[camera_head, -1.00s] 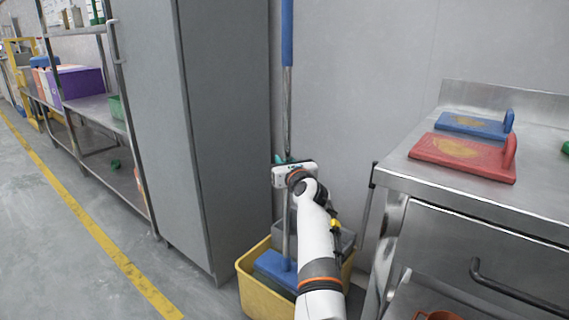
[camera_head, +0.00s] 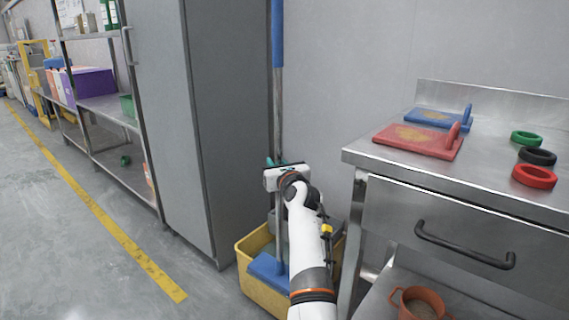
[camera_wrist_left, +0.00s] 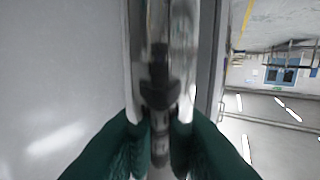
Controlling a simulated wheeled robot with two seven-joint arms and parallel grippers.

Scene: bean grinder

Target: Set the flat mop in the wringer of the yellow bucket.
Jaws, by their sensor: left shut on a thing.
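The flat mop has a long grey pole with a blue upper grip (camera_head: 277,35) and a blue flat head (camera_head: 267,270). My left gripper (camera_head: 276,163) is shut on the pole, which stands nearly upright. The left wrist view shows the green fingers (camera_wrist_left: 160,130) closed around the pole (camera_wrist_left: 160,75). The yellow bucket (camera_head: 262,296) stands on the floor. The mop head shows at the bucket's opening, beside the grey wringer, which my arm largely hides. I cannot tell whether the head touches the wringer. My right gripper is out of view.
A tall grey cabinet (camera_head: 195,130) stands left of the bucket and a steel counter (camera_head: 450,190) right of it. The counter holds red (camera_head: 420,140) and blue (camera_head: 440,118) boards and several rings. A wall is close behind. Open floor (camera_head: 80,250) lies at the left.

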